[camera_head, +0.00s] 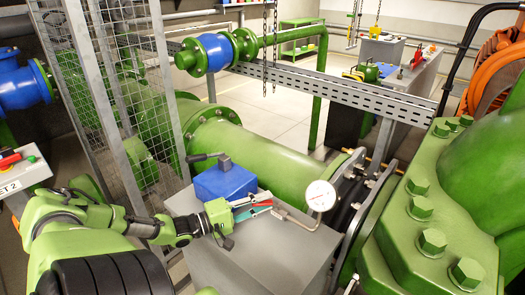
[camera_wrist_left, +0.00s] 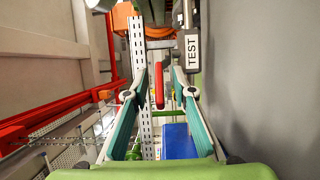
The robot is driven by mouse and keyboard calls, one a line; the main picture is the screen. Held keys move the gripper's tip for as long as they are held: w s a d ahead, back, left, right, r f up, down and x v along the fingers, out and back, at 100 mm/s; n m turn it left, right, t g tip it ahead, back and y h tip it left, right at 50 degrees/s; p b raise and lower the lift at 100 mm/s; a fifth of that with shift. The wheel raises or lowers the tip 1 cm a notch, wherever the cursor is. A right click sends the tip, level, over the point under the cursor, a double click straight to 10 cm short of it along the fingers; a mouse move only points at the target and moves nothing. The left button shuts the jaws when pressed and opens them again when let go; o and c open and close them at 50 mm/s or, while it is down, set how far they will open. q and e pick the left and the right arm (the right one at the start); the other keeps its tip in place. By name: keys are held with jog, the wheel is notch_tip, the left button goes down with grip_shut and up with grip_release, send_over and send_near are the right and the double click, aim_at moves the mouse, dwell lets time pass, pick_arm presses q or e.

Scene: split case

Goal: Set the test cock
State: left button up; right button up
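My left gripper (camera_head: 267,202) reaches in from the left above a grey box top in the head view. In the left wrist view its two teal fingers (camera_wrist_left: 160,78) stand apart, one on each side of a red lever (camera_wrist_left: 158,86). The red lever also shows as a thin strip (camera_head: 262,204) between the fingers in the head view. I see no clear contact between the fingers and the lever. A white label reading TEST (camera_wrist_left: 193,48) hangs to the right of the lever in the wrist view. My right gripper is not in view.
A blue block with a black handle (camera_head: 224,180) sits just behind the left gripper. A round white gauge (camera_head: 320,195) on a thin pipe stands to its right. The grey cabinet (camera_head: 270,255) lies beneath. A wire mesh guard (camera_head: 120,95) and large green pipes crowd the surroundings.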

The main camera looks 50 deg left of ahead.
pick_arm(q)
jog(key=v, duration=1.2)
dwell(0.4)
